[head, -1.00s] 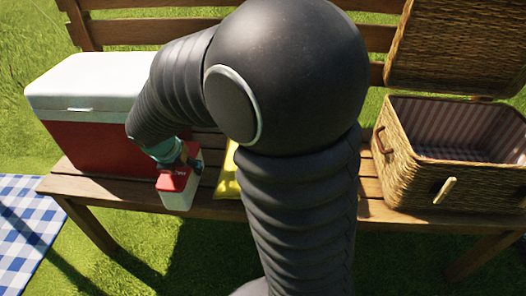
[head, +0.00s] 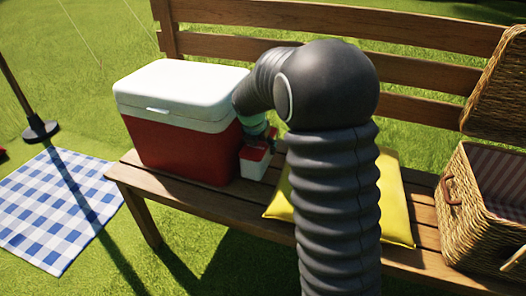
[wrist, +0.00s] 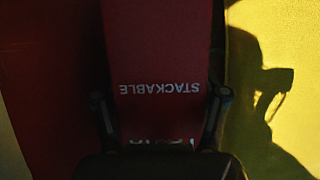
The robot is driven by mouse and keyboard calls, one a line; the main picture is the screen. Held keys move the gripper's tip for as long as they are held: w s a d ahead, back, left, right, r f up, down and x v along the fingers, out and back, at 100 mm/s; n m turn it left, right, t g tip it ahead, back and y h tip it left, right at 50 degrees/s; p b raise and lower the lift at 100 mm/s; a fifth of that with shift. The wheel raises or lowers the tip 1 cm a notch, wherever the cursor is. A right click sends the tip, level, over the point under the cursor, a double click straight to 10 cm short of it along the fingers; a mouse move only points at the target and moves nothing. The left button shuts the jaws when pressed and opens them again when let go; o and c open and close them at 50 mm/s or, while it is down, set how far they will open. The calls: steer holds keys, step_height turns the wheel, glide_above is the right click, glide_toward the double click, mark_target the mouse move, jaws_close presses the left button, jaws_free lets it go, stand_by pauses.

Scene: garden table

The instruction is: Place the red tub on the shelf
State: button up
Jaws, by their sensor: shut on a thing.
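The red tub (head: 254,168) has a red top and a pale lower part in the head view. It is close to the right side of the cooler, over the bench seat; I cannot tell if it touches the seat. My gripper (head: 262,143) is shut on it from above. In the wrist view the tub's red face (wrist: 160,50) with the white word "STACKABLE" lies between the two fingers of my gripper (wrist: 161,110). No shelf is in view.
A red cooler (head: 175,150) with a white lid stands on the wooden bench (head: 200,205). A yellow cushion (head: 395,205) lies right of the tub, partly behind my arm. An open wicker basket (head: 470,225) is at the far right. A checked blanket (head: 55,210) lies on the grass.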

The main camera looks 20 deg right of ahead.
steer(key=shift+w+d, duration=0.45)
steer(key=shift+w, duration=0.15)
steer(key=shift+w+f+b, duration=0.1)
steer(key=shift+f+b, duration=0.25)
steer(key=shift+f, duration=1.35)
steer(key=shift+f, duration=0.1)
steer(key=o, duration=1.5)
